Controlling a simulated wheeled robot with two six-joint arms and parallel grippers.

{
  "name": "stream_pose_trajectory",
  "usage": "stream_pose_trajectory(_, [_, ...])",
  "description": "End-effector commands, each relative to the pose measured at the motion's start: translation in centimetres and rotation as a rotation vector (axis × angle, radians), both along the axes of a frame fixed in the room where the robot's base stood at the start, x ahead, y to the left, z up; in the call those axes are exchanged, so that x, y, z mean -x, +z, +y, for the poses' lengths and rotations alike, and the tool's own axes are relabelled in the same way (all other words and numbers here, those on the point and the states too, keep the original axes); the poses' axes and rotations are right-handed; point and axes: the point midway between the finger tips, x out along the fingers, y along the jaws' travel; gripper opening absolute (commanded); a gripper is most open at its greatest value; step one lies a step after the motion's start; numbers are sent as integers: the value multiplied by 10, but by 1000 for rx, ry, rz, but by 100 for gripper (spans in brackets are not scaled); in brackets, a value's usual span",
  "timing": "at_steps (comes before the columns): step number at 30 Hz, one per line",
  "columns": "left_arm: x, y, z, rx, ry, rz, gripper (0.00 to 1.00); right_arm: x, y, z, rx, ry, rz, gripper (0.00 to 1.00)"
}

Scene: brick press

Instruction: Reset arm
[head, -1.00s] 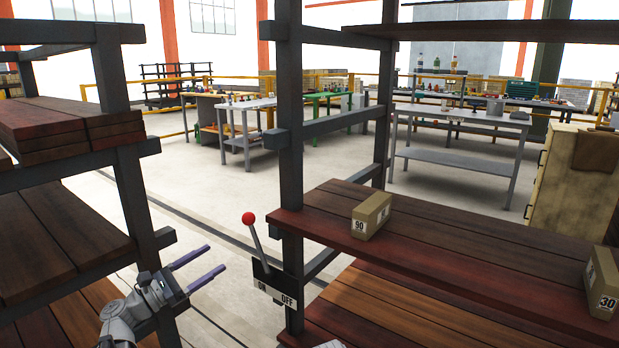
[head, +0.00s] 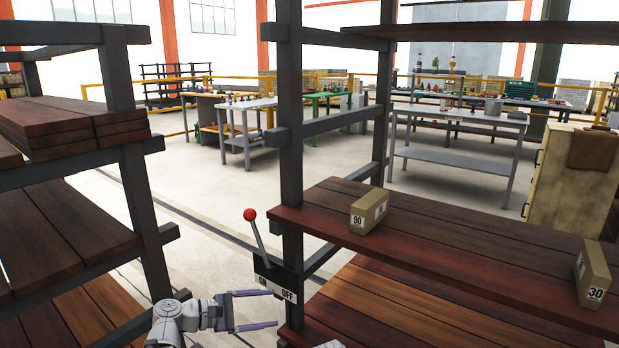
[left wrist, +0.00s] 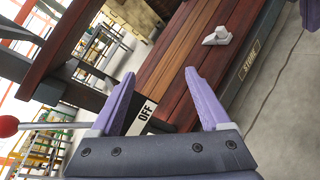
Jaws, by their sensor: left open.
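My left gripper (head: 275,309) is open and empty in the head view, just below and left of the ON/OFF switch plate (head: 276,281). Its fingers point right. A lever with a red knob (head: 250,215) rises from the plate and leans left. In the left wrist view the open purple fingers (left wrist: 158,95) show, with the OFF end of the plate (left wrist: 146,112) seen between them. The red knob (left wrist: 8,126) is at the far left edge there.
A dark post (head: 290,130) stands behind the plate. A wooden shelf (head: 470,262) on the right holds a 90 box (head: 369,211) and a 30 box (head: 594,275). A shelf rack (head: 150,215) stands at left. Open floor (head: 205,200) lies between.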

Motion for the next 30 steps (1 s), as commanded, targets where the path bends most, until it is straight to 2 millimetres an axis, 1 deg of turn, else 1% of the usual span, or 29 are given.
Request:
stream_pose_trajectory(1, [15,-17,-22,-94,-66,-21,80,0,0,0,0,0,0,0])
stream_pose_trajectory(2, [24,-28,-33,-161,-111,-37,80,0,0,0,0,0,0,0])
stream_pose_trajectory(3, [37,-45,-48,-256,-180,-62,80,0,0,0,0,0,0,0])
stream_pose_trajectory(5, [60,-70,-66,-407,-297,-107,80,0,0,0,0,0,0,0])
stream_pose_trajectory(6, [75,-87,-75,-507,-382,-138,80,0,0,0,0,0,0,0])
stream_pose_trajectory(9, [111,-122,-86,-743,-599,-219,80,0,0,0,0,0,0,0])
stream_pose_trajectory(10, [120,-130,-86,-808,-665,-244,80,0,0,0,0,0,0,0])
stream_pose_trajectory(12, [139,-145,-85,-943,-810,-294,80,0,0,0,0,0,0,0])
stream_pose_trajectory(15, [159,-159,-77,-1100,-989,-352,80,0,0,0,0,0,0,0])
stream_pose_trajectory(19, [177,-166,-66,-1259,-1188,-412,80,0,0,0,0,0,0,0])
stream_pose_trajectory(24, [192,-166,-51,-1430,-1418,-469,80,0,0,0,0,0,0,0])
stream_pose_trajectory(25, [193,-163,-48,-1453,-1451,-475,80,0,3,0,0,0,0,0])
stream_pose_trajectory(26, [191,-149,-48,-1446,-1438,-470,80,0,17,0,0,0,0,0])
stream_pose_trajectory(27, [190,-141,-47,-1443,-1434,-469,80,0,25,0,-1,0,0,0])
stream_pose_trajectory(30, [190,-122,-48,-1441,-1430,-468,80,0,44,0,-1,0,0,0])
